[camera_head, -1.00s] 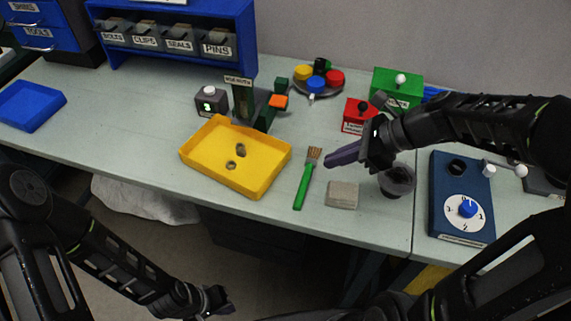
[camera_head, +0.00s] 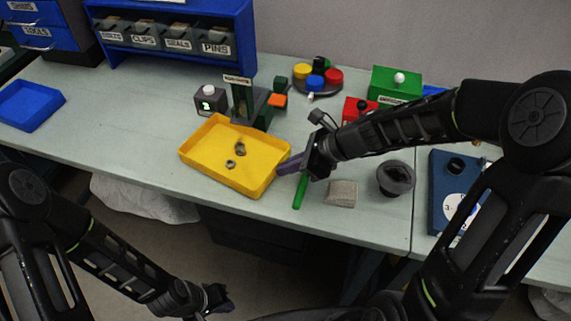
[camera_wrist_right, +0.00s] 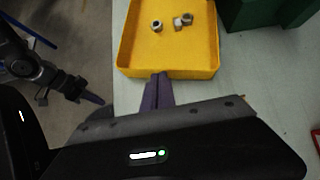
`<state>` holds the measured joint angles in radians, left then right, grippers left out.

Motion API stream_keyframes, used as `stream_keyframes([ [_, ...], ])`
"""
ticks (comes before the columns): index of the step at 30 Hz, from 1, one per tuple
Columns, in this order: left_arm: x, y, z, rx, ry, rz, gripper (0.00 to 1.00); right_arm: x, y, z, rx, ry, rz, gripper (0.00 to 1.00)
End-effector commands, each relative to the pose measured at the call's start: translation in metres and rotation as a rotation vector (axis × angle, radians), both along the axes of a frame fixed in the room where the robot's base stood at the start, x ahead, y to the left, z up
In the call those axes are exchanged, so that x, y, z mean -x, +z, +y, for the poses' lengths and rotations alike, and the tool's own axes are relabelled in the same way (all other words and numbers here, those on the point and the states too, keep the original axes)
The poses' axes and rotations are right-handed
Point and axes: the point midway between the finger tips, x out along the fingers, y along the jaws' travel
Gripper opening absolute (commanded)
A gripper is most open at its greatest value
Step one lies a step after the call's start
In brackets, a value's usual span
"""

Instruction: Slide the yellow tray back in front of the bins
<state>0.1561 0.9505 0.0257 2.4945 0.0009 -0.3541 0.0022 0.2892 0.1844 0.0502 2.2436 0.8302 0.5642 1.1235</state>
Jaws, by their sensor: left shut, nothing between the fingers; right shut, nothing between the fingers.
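The yellow tray (camera_head: 213,173) lies on the bench in front of the machine, below and right of the bins (camera_head: 178,40), with a few small metal parts (camera_head: 239,149) in it. It also shows in the right wrist view (camera_wrist_right: 135,60). My right gripper (camera_head: 284,168) is shut and empty, its fingertips at the tray's right wall; in the right wrist view the fingertips (camera_wrist_right: 160,78) meet the tray's near wall, and I cannot tell whether they press on it. My left gripper (camera_head: 222,303) is shut and empty, low in front of the bench.
A green brush (camera_head: 300,192) lies partly under my right gripper. A grey block (camera_head: 341,193) and a dark cup (camera_head: 396,178) stand right of it. A small counter box (camera_head: 211,102) and a green machine (camera_head: 243,98) stand behind the tray.

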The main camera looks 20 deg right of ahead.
Motion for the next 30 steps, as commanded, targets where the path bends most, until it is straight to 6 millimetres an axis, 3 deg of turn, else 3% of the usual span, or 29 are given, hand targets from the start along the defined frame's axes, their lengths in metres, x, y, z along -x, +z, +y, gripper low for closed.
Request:
stream_keyframes([
  [14,0.0,0.001,0.0,-0.001,0.0,0.001,0.0,-0.004,0.0,0.006,0.0,0.001,0.0,0.0],
  [30,0.002,0.018,0.001,-0.005,0.002,0.007,0.0,-0.056,0.001,0.093,-0.001,0.004,0.002,0.0],
])
